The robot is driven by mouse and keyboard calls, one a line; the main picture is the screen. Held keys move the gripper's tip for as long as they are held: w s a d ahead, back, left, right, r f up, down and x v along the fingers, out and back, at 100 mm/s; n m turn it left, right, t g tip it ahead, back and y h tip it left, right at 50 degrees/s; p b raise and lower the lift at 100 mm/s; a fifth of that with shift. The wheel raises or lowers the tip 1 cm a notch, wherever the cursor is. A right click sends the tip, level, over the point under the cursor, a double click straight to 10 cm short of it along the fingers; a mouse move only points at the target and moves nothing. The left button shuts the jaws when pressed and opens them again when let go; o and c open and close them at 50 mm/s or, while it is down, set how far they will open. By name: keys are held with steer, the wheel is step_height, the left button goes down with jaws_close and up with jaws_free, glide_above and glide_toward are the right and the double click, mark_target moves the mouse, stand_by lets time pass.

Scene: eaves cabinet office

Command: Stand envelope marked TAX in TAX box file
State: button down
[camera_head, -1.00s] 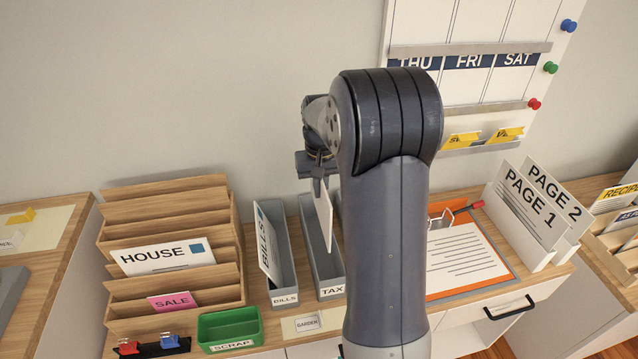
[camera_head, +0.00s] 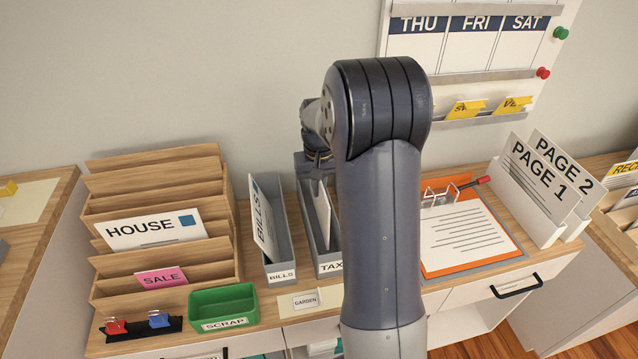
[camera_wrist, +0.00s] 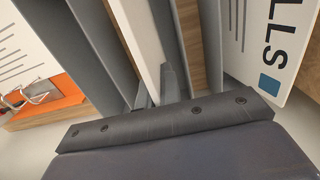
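The white envelope (camera_head: 321,212) stands upright, a little tilted, inside the grey TAX box file (camera_head: 307,222). Its marking is not readable from here. My gripper (camera_head: 319,178) is above the back part of this box, with its fingers at the envelope's upper edge. In the wrist view the envelope (camera_wrist: 138,35) runs between the two fingers of my gripper (camera_wrist: 157,92), which look closed on it. My arm hides the box's right side and part of its label.
The grey BILLS box file (camera_head: 283,262) with a BILLS envelope (camera_head: 262,218) stands close on the left. A wooden sorter (camera_head: 225,235) and green SCRAP tray (camera_head: 222,303) are further left. A clipboard (camera_head: 465,235) and white page holder (camera_head: 530,215) are right of my arm.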

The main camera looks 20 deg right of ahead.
mark_target(319, 201)
steer(key=shift+f+b, duration=1.5)
steer(key=shift+f, duration=1.2)
steer(key=c, duration=1.5)
jaws_free()
steer(key=shift+c, duration=0.2)
steer(key=shift+o, duration=0.4)
steer(key=shift+o, duration=1.3)
steer(key=shift+r, duration=0.1)
steer(key=shift+r+p, duration=2.3)
steer(key=shift+r, duration=0.65)
